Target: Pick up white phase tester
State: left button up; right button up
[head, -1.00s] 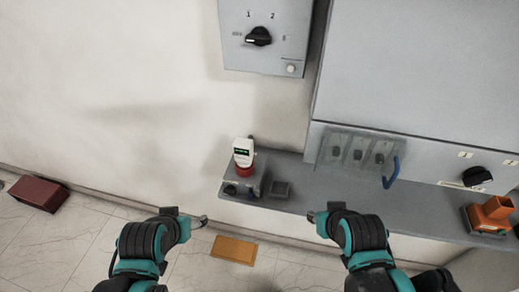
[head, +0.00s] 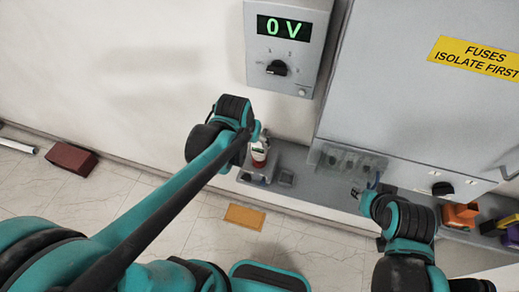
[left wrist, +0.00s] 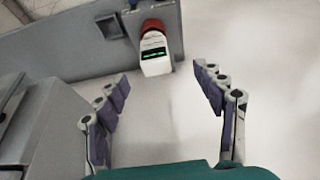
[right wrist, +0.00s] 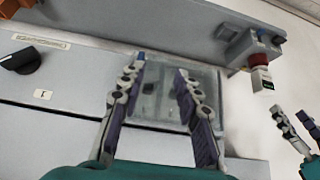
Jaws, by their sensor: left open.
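The white phase tester (head: 260,150) has a green-lit screen and a red end, and stands on a grey block on the ledge. It also shows in the left wrist view (left wrist: 155,62) and the right wrist view (right wrist: 262,80). My left gripper (left wrist: 162,90) is open and empty, with the tester ahead between the lines of its fingers, not touching it. In the head view my left arm partly hides that gripper and passes close to the tester. My right gripper (right wrist: 160,75) is open in front of a clear cover (right wrist: 172,95), apart from the tester.
A grey ledge (head: 320,192) runs along the wall under a large grey cabinet (head: 400,100). A panel reading 0 V (head: 284,45) hangs above the tester. An orange holder (head: 460,214) stands at right. A red box (head: 72,157) and a yellow mat (head: 244,216) lie on the floor.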

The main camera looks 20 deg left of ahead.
aim_at(260, 147)
pick_arm(q)
jog(key=shift+g, duration=0.6)
jog(key=w+f, duration=0.4)
jog(key=shift+w+d+f, duration=0.25)
jog(key=shift+d, duration=0.15)
jog(key=b+x, duration=0.2)
jog(key=x, duration=0.6)
jog(key=shift+d, duration=0.2)
jog(key=shift+c, duration=0.6)
jog(key=shift+r, duration=0.1)
jog(key=c, duration=1.3)
